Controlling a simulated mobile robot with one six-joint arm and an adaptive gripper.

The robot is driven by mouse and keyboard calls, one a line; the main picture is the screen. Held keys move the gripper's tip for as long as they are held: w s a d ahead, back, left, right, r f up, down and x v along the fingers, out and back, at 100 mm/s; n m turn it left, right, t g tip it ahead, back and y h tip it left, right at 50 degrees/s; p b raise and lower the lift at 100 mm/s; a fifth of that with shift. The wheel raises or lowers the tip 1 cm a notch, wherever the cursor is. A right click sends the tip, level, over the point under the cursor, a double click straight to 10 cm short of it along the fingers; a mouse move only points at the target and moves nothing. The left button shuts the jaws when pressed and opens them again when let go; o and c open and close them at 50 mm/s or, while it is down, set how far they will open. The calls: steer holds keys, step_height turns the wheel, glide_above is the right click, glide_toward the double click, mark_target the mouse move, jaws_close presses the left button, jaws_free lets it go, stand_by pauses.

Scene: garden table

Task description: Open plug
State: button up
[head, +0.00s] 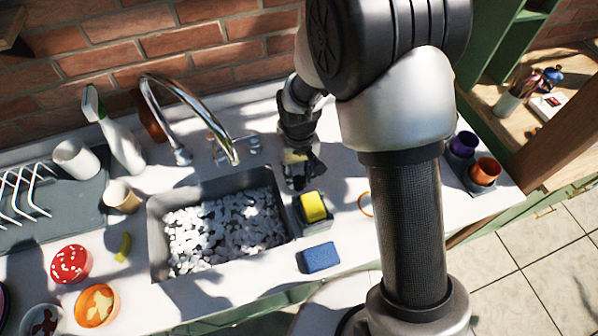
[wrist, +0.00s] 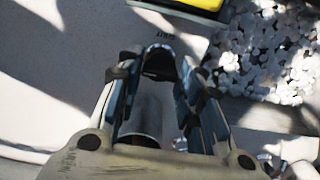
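My gripper (head: 298,172) is over the counter by the sink's back right corner, pointing down. In the wrist view its two fingers (wrist: 158,85) are apart. A dark rounded tip (wrist: 160,58) and a shiny metal cylinder (wrist: 145,118) show between them, likely the plug control; I cannot tell whether either finger touches it. A small upside-down label (wrist: 165,36), perhaps reading "PLUG", is on the counter just beyond. The grey sink (head: 158,236) is filled with white foam-like pieces, which hide its bottom and drain. In the head view my gripper hides the control.
A chrome faucet (head: 190,98) arches behind the sink. A yellow sponge (head: 313,207) sits in a holder close to my gripper, with a blue sponge (head: 320,257) in front. A spray bottle (head: 120,140) and cups stand left. Purple and orange cups (head: 486,171) stand right.

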steer(key=o, duration=0.4)
steer(key=shift+r, duration=0.1)
